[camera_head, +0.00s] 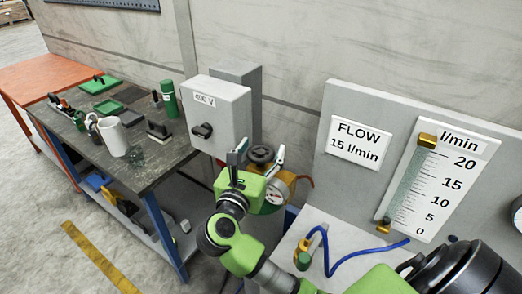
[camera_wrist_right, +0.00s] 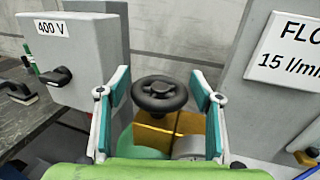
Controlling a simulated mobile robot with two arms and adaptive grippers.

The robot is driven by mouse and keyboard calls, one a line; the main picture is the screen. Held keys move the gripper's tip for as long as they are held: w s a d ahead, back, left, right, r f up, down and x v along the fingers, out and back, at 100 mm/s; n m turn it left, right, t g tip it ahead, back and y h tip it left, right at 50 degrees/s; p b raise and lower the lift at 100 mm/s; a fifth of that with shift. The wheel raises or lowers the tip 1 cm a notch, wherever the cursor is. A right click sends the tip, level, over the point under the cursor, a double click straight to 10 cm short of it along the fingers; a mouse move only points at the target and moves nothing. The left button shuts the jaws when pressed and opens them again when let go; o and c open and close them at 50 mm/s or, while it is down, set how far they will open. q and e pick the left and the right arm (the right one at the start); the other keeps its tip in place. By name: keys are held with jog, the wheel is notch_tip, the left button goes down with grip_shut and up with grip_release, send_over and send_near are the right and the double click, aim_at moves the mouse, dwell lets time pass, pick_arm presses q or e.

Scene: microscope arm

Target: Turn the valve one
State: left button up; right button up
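The valve is a black round handwheel (camera_head: 262,156) on a brass body (camera_wrist_right: 178,127). It stands between the grey 400 V box and the flow panel. In the right wrist view the handwheel (camera_wrist_right: 159,93) shows whole, between and beyond my open fingers. My right gripper (camera_head: 259,152) is open, one finger to each side of the wheel in the picture. In the right wrist view both fingers of my right gripper (camera_wrist_right: 160,82) are spread wide, with nothing held and no visible contact. A round gauge (camera_head: 277,190) sits below the wheel, partly hidden by the gripper. My left gripper is not in view.
The grey 400 V box (camera_head: 218,112) with a black knob stands close left. The flow panel (camera_head: 325,133) with a litre scale (camera_head: 446,180) stands right. A blue hose (camera_head: 345,268) lies below it. A workbench (camera_head: 165,173) with a mug and tools is at left.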

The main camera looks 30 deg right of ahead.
jog(key=c, duration=0.7)
jog(key=shift+s+f+n+t+y, duration=0.1)
jog(key=shift+f+n+t+y, duration=0.05)
jog(key=shift+n+t+y, duration=1.35)
jog(key=shift+t+y, duration=0.2)
jog(key=shift+n+t+y+p, duration=0.95)
jog(key=shift+n+y, duration=0.35)
jog(key=shift+y, duration=0.4)
jog(key=o, duration=1.1)
